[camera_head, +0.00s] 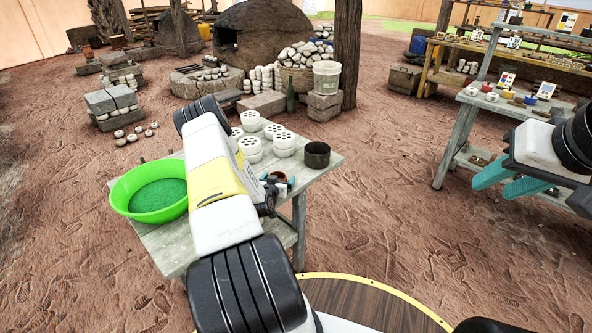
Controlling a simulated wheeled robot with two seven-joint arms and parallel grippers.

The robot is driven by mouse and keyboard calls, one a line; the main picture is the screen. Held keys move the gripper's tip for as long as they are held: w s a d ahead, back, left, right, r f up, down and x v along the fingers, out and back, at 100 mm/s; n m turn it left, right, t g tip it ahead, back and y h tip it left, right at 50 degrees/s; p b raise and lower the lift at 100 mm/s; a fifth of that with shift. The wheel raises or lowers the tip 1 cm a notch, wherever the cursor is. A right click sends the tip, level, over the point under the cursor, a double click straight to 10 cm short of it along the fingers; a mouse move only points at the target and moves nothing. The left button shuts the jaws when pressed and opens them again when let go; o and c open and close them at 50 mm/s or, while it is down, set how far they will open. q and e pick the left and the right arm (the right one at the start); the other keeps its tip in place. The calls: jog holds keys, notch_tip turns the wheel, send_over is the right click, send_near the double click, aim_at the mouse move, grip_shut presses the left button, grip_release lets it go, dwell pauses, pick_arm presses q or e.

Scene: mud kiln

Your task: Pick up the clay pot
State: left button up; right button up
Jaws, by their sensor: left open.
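A small reddish-brown clay pot (281,176) stands on the grey wooden table (326,172), partly hidden by my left gripper. My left gripper (279,187) is open at the pot, with its teal fingers by the pot's near side. I cannot tell whether they touch it or reach around it. A dark cylindrical pot (316,154) stands just right of it on the same table. My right gripper (491,190) is at the right, its teal fingers apart and empty, in front of the second table.
A green basin (122,192) and several white perforated pots (284,140) share the near table, partly behind my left arm. A second table (464,122) with small pots and cards stands at the right. Bare dirt lies between the tables.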

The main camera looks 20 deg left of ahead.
pick_arm(q)
jog(key=shift+w+f, duration=0.1)
jog(key=shift+w, duration=0.25)
jog(key=c, duration=1.7)
